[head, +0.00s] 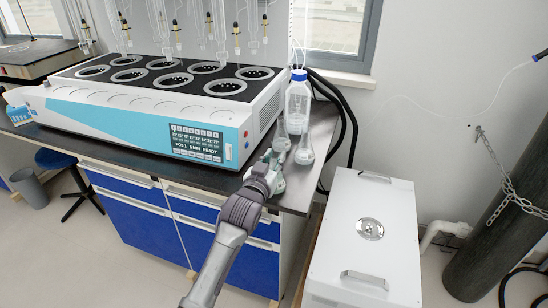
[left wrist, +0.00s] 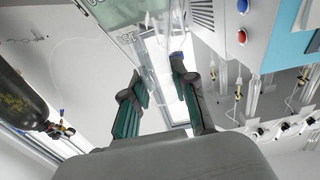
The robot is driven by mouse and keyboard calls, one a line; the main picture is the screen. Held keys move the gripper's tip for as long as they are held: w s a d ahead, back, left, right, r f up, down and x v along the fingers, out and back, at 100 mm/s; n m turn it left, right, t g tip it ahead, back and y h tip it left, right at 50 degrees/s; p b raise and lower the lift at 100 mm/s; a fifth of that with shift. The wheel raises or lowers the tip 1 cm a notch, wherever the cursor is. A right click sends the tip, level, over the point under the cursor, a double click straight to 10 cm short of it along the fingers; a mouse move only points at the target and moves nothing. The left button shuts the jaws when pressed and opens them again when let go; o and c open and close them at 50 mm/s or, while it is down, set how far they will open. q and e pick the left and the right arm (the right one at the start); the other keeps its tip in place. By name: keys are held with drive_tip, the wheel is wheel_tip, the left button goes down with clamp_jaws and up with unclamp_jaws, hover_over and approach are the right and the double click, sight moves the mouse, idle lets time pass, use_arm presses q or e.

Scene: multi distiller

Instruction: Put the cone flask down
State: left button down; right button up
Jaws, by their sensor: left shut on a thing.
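My left gripper (head: 272,164) is at the front right corner of the dark bench top, shut on a clear glass cone flask (head: 279,184). The gripper partly hides this flask, and I cannot tell if its base touches the bench. Two more cone flasks stand just behind: one (head: 305,150) to the right and one (head: 281,137) farther back. In the left wrist view the two fingers (left wrist: 160,98) stand apart around a gap, and the clear glass there is hard to make out. My right gripper is not in view.
A white and blue distiller (head: 150,118) fills the bench left of the gripper. A blue-capped bottle (head: 298,100) stands behind the flasks. The bench edge (head: 290,209) is close. A white cabinet (head: 345,230) stands lower to the right.

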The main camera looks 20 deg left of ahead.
use_arm(q)
drive_tip(key=c, duration=0.9)
unclamp_jaws()
drive_tip(key=shift+f, duration=0.1)
drive_tip(key=shift+s, duration=0.1)
drive_tip(key=s, duration=1.2)
drive_tip(key=s+f+g, duration=0.3)
drive_tip(key=f, duration=0.9)
drive_tip(key=s+f+m+g, duration=0.1)
drive_tip(key=s+f+g, duration=0.15)
drive_tip(key=f, duration=1.05)
drive_tip(key=s+f+g, duration=0.3)
drive_tip(key=s+f, duration=0.1)
drive_tip(key=f, duration=0.8)
drive_tip(key=s+a+f+g, duration=0.1)
drive_tip(key=s+f+g, duration=0.4)
drive_tip(key=s+f, duration=1.25)
drive_tip(key=s+a+f+g, duration=0.1)
drive_tip(key=s+f, duration=0.1)
drive_tip(key=s, duration=0.5)
drive_tip(key=s+f+g, duration=0.1)
drive_tip(key=s+f, duration=0.1)
drive_tip(key=s, duration=0.5)
drive_tip(key=s+a+f+m+g, duration=0.1)
drive_tip(key=s+f, duration=0.1)
drive_tip(key=s, duration=0.5)
drive_tip(key=shift+a+f+g+y, duration=0.25)
drive_tip(key=shift+a+f+y, duration=0.05)
drive_tip(key=shift+f, duration=0.05)
